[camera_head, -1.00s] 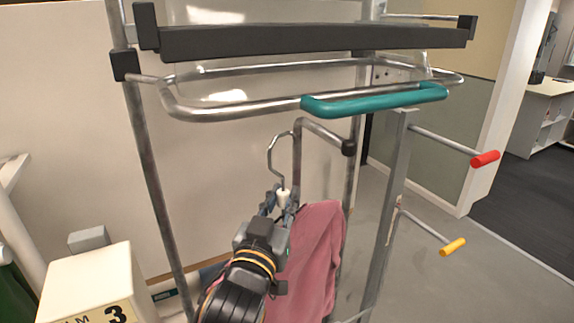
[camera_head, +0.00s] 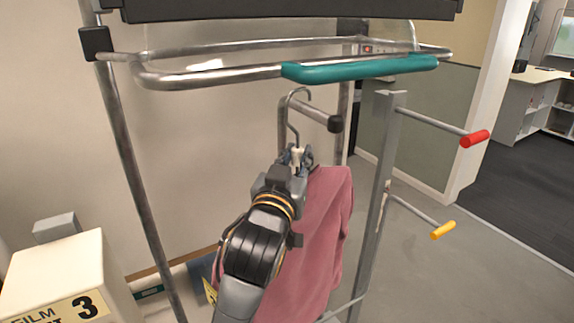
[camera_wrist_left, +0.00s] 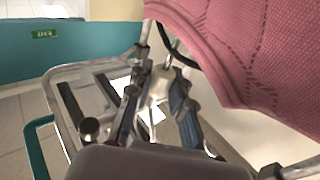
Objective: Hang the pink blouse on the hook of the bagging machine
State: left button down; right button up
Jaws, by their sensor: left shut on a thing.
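The pink blouse (camera_head: 318,235) hangs below a metal hanger with a white neck and a curved wire hook (camera_head: 290,112). My left gripper (camera_head: 297,158) is shut on the hanger's neck, just under the wire hook. The bagging machine's hook (camera_head: 318,114) is a grey bent bar with a black end cap. The hanger's wire hook overlaps this bar in the head view; I cannot tell whether it touches or rests on it. In the left wrist view the gripper (camera_wrist_left: 157,100) grips the neck, and the blouse (camera_wrist_left: 245,50) shows at upper right. My right gripper is not in view.
A chrome frame with a teal grip (camera_head: 360,68) lies just above the hook. A grey post (camera_head: 382,180) with red (camera_head: 475,138) and yellow (camera_head: 443,230) handles stands to the right. A cream box (camera_head: 65,280) marked 3 is at lower left.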

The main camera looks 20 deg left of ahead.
pick_arm(q)
jog(key=shift+w+d+b, duration=0.2)
jog(key=shift+w+d, duration=0.1)
jog(key=shift+w, duration=0.3)
jog(key=shift+w+d+b, duration=0.15)
jog(key=shift+w+d, duration=0.1)
jog(key=shift+w, duration=0.3)
jog(key=shift+w+f, duration=0.25)
jog(key=shift+s+f+b, duration=0.1)
jog(key=shift+f+b, duration=0.7)
jog(key=shift+f, duration=0.1)
jog(key=c, duration=1.1)
grip_release()
